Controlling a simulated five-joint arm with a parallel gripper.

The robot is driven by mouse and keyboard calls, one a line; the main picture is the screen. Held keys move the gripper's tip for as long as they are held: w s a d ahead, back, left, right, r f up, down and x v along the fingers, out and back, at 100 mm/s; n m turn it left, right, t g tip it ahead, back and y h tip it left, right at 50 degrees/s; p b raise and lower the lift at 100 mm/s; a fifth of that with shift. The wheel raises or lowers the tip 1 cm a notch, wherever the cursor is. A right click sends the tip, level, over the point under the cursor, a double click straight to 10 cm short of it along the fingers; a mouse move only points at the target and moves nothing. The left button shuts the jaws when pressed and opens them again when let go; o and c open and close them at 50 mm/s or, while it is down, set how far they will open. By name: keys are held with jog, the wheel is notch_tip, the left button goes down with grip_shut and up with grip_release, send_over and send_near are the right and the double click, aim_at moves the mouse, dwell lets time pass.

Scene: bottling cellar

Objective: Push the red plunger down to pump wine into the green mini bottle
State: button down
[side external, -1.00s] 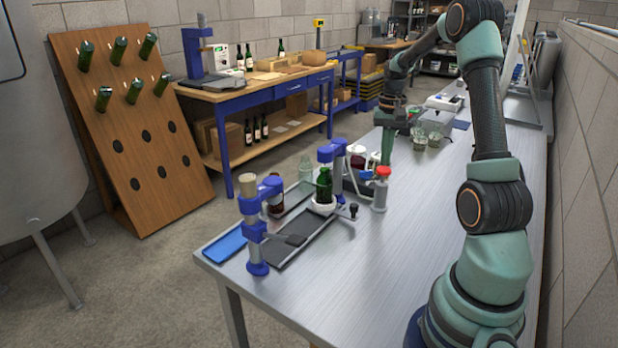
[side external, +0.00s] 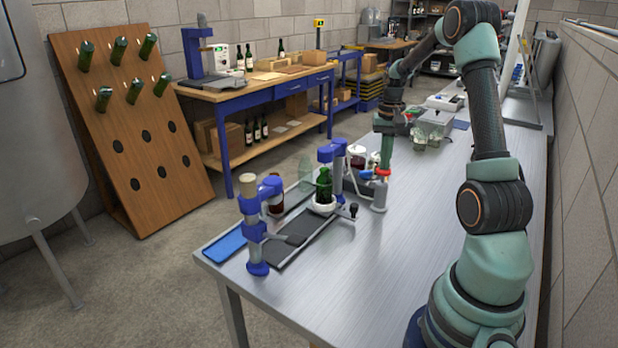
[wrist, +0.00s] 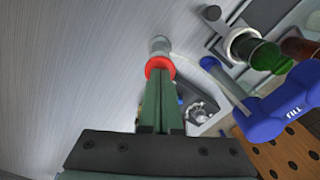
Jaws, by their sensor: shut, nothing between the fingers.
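The red plunger (side external: 383,172) tops a grey pump cylinder (side external: 379,196) on the metal table. It also shows as a red ring in the wrist view (wrist: 159,63). The green mini bottle (side external: 324,187) stands upright in a white holder under the blue filling head (side external: 325,154). It also shows in the wrist view (wrist: 263,54). My gripper (side external: 384,165) points down, directly over the plunger, with its fingers together and empty. In the wrist view its fingertips (wrist: 160,79) overlap the red rim. I cannot tell whether they touch it.
A blue stand (side external: 251,225) is at the table's near left, beside a dark tray (side external: 308,240) and a blue tray (side external: 226,245). A brown bottle (side external: 276,195) and a clear bottle (side external: 306,171) stand near the green one.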

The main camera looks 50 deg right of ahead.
jog(key=shift+f, duration=1)
jog(key=shift+r, duration=1.9)
jog(key=shift+r, duration=2.5)
